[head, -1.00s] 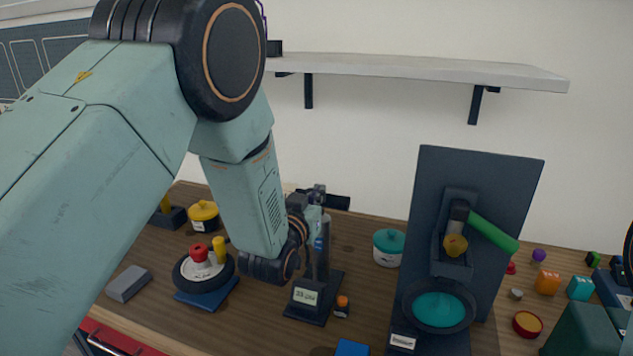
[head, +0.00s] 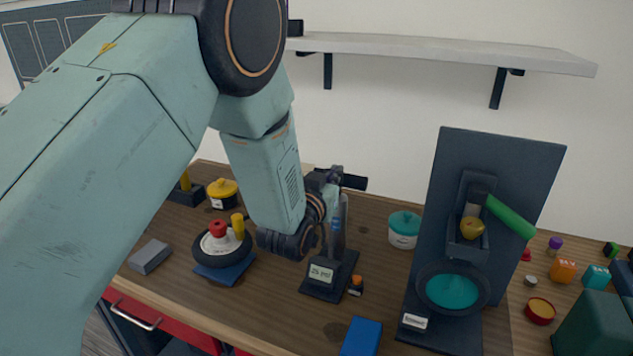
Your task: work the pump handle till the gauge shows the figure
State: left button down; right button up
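The pump (head: 350,268) is a dark upright device on a flat base, with a slim column and a small pale plate (head: 321,274) at its foot. The plate's figure is too small to read surely. Its black bar handle (head: 354,182) sticks out to the right at the top. My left gripper (head: 336,177) is at the handle, overlapping its middle. Its fingers are small and partly hidden by my wrist, so I cannot tell whether they close on the bar. A small black wheel (head: 207,258) with a red knob and yellow peg lies left of the pump. My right gripper is not in view.
A dark panel (head: 510,160) with a green lever (head: 510,216) and teal bowl (head: 452,291) stands to the right. A teal-lidded pot (head: 404,229) and blue block (head: 361,336) are near the pump. A grey shelf (head: 440,50) hangs above. Small coloured items fill the right side.

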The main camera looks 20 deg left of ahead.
pick_arm(q)
jog(key=s+r+b, duration=0.1)
jog(key=s+r, duration=0.1)
jog(key=s, duration=0.8)
jog(key=shift+a, duration=0.2)
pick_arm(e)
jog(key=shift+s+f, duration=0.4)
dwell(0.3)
pick_arm(q)
jog(key=shift+s, duration=0.1)
jog(key=shift+s+r, duration=0.1)
jog(key=shift+s, duration=0.1)
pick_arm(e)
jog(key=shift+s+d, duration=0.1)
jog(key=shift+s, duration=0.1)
pick_arm(q)
jog(key=shift+w, duration=0.25)
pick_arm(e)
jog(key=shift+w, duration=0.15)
pick_arm(q)
jog(key=shift+s, duration=0.1)
